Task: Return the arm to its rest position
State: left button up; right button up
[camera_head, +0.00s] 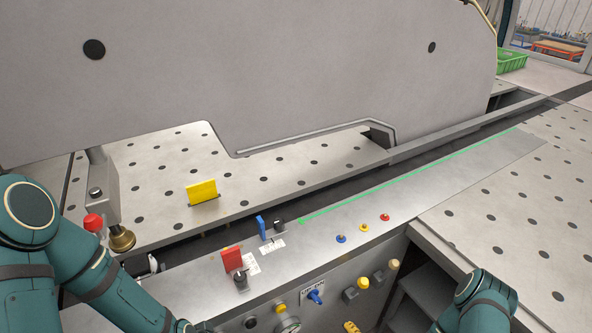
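My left arm (75,255) comes in from the left and runs down past the bottom edge near the front of the panel bender. Its gripper is not visible. My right arm (478,303) shows only as a teal joint at the bottom right. Its gripper is also outside the view. The panel bender's large grey upper body (300,75) fills the back. Its control strip (330,235) carries a red block (231,259), a blue tab (261,227), black knobs and small blue, yellow and red buttons.
A perforated bed (290,172) with a yellow block (202,191) lies behind the strip. A post with a red knob (93,222) and brass foot stands beside my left arm. A perforated table (520,215) at right looks clear. A green crate (511,60) sits far back right.

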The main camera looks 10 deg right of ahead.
jog(key=s+a+r+n+g+y+b, duration=0.25)
jog(key=s+a+n+g+y, duration=0.35)
jog(key=a+n+g+y, duration=0.45)
jog(key=s+f+n+g+h+b, duration=0.35)
jog(key=s+n+g+h, duration=0.4)
jog(key=s+g, duration=0.35)
jog(key=w+d+f+n+t+h+b, duration=0.1)
jog(key=w+n+t+h, duration=0.4)
jog(key=w, duration=0.8)
jog(key=shift+w+d+f+n+t+b, duration=0.15)
jog(key=shift+d+n+t+b, duration=0.35)
jog(key=shift+d+t+b, duration=0.4)
